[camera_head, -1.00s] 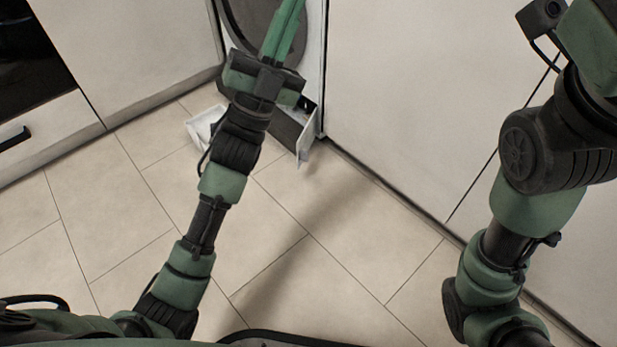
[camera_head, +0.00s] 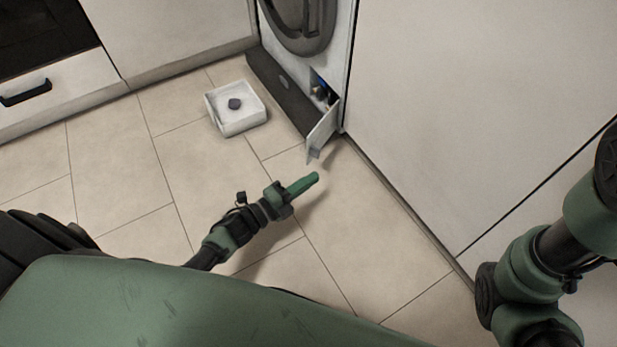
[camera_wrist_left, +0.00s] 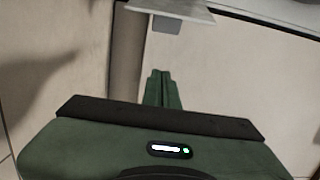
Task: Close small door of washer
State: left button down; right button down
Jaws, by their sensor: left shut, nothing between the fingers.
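The washer (camera_head: 335,50) stands at the top centre of the head view, its round door (camera_head: 300,25) at the top. Its small door (camera_head: 322,133) low on the right of the front is swung open, showing a dark recess with small parts (camera_head: 320,90). In the left wrist view the small door (camera_wrist_left: 172,10) appears as a pale panel at the top edge, ahead of the fingers. My left gripper (camera_head: 316,178) is shut and empty, low over the floor, just in front of and below the small door, apart from it. My right gripper is out of view.
A white square tray (camera_head: 240,125) with a dark round piece in it lies on the tiles left of the washer. A pale cabinet wall (camera_head: 440,100) runs close along the right of the small door. The tiled floor (camera_head: 180,170) in front is mostly clear.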

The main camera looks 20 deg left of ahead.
pick_arm(q)
jog(key=w+b, duration=0.5)
jog(key=w, duration=0.1)
jog(key=shift+w+a, duration=0.25)
jog(key=shift+w, duration=0.15)
jog(key=shift+a, duration=0.1)
